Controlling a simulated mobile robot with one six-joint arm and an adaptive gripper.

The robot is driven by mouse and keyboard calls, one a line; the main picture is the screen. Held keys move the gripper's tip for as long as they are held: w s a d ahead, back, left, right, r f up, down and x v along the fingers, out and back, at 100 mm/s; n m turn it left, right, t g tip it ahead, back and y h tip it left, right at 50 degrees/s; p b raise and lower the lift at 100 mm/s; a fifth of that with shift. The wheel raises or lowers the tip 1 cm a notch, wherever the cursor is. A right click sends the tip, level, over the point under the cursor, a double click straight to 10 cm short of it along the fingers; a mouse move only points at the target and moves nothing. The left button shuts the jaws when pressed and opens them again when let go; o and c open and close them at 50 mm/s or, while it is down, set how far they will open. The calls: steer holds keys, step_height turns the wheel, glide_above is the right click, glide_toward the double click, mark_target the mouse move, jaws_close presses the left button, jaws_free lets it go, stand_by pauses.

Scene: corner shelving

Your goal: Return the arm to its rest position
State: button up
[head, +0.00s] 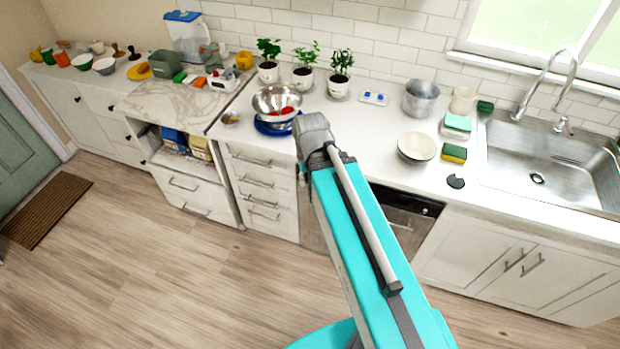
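My arm reaches up from the bottom of the head view as a long teal link with a grey joint at its upper end, in front of the counter edge. My gripper and its fingers do not show; anything beyond the grey joint is hidden or out of frame. The joint overlaps the counter near a metal bowl (268,99) with red items inside, which sits over a blue dish (262,128). I cannot tell how far the arm is from the counter.
The white counter (360,135) holds potted plants (303,78), a metal pot (420,97), a cream bowl (416,147) and sponges (454,153). A sink (545,160) lies at right. An open shelf compartment (178,150) is at left.

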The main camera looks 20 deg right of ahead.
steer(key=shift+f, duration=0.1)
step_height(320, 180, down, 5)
steer(key=b, duration=0.5)
stand_by(1.1)
